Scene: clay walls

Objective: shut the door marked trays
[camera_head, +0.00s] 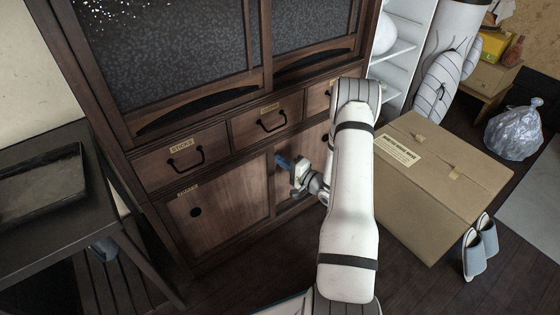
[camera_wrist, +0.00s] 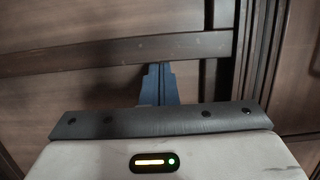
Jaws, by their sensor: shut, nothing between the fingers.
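The dark wooden cabinet has a lower left door (camera_head: 222,211) with a round dark finger hole and a small label too small to read surely. This panel sits flush in its frame. A second lower panel (camera_head: 287,182) to its right is partly hidden by my arm, and no label on it is visible. My gripper (camera_head: 282,161) is shut and empty, its blue fingers at the upper part of this right panel; I cannot tell whether they touch. In the wrist view the fingers (camera_wrist: 158,82) point at dark wood just below a horizontal rail (camera_wrist: 120,52).
Above are drawers, one labelled STICKS (camera_head: 184,159), with pull handles. A cardboard box (camera_head: 440,190) stands right of my arm, with slippers (camera_head: 480,248) beside it. A dark table (camera_head: 50,215) stands at the left. The floor before the cabinet (camera_head: 235,275) is clear.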

